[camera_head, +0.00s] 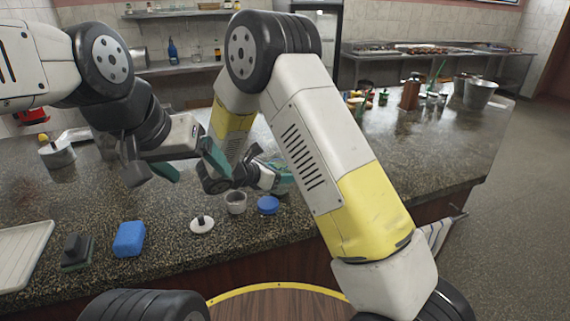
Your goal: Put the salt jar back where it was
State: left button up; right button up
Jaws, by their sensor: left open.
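I cannot tell for sure which item is the salt jar. A small grey open jar (236,203) stands upright on the speckled dark counter near the middle. A round white lid with a black knob (202,225) lies to its front left, and a blue round lid or tub (268,205) sits to its right. My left gripper (190,166) is open above the counter, behind and left of the grey jar, with nothing seen between its teal fingers. My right gripper (276,175) is low behind the blue round piece, partly hidden by my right arm; its jaws do not show clearly.
A blue sponge (129,239), a dark block (76,250) and a pale tray (22,252) lie at the front left. A metal pot (57,154) stands at the back left. Jars, utensils and a steel bucket (474,93) crowd the right end. The front middle counter is mostly clear.

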jog(key=shift+w+d, duration=0.1)
jog(key=shift+f, duration=0.2)
jog(key=o, duration=1.6)
jog(key=shift+r, duration=0.1)
